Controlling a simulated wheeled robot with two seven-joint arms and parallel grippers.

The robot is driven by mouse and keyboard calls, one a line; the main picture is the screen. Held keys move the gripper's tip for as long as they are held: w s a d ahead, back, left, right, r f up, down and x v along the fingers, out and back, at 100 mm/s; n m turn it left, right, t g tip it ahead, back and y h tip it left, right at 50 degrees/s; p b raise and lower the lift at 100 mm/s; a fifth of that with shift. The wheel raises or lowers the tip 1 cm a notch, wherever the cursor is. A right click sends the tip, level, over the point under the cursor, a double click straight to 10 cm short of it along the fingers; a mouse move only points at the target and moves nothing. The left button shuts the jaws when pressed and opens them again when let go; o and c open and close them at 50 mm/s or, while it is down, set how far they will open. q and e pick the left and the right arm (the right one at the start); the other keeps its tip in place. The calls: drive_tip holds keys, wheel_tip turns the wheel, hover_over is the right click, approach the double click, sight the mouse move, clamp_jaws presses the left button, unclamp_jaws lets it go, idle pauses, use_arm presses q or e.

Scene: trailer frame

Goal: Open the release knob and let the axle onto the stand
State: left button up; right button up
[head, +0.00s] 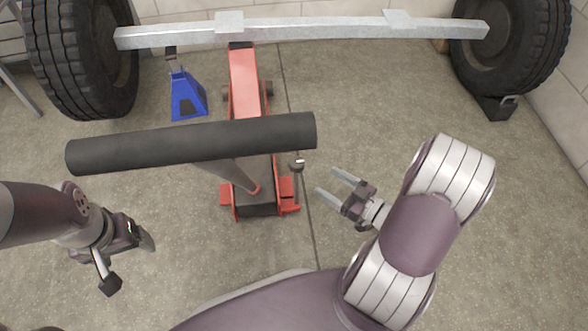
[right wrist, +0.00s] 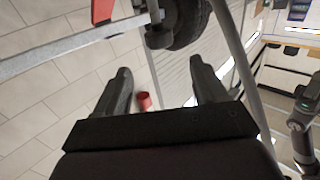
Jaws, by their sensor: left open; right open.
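The grey axle beam (head: 300,30) spans between two wheels at the back in the head view. The red floor jack (head: 245,85) reaches under it, its lifting end partly hidden by the beam. The blue stand (head: 186,95) is left of the jack, its dark top near the beam; I cannot tell whether they touch. A small dark knob (head: 297,166), apparently the release knob, is at the jack's right side. My right gripper (head: 326,182) is open and empty, just right of the knob, apart from it. My left gripper (head: 130,264) is open and empty at lower left.
The jack's thick dark handle (head: 190,143) crosses above the jack, between my left gripper and the stand. Tyres (head: 82,55) and (head: 510,45) flank the axle. A dark chock (head: 497,106) sits by the right tyre.

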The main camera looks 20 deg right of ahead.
sight(303, 166)
drive_tip(key=b+x, duration=0.4)
drive_tip(key=x, duration=0.6)
drive_tip(key=shift+w+a, duration=0.25)
drive_tip(key=shift+w, duration=0.05)
drive_tip(key=shift+w+a+r, duration=0.15)
drive_tip(key=shift+w+a, duration=0.05)
drive_tip(key=shift+w, duration=0.15)
drive_tip(key=c, duration=0.9)
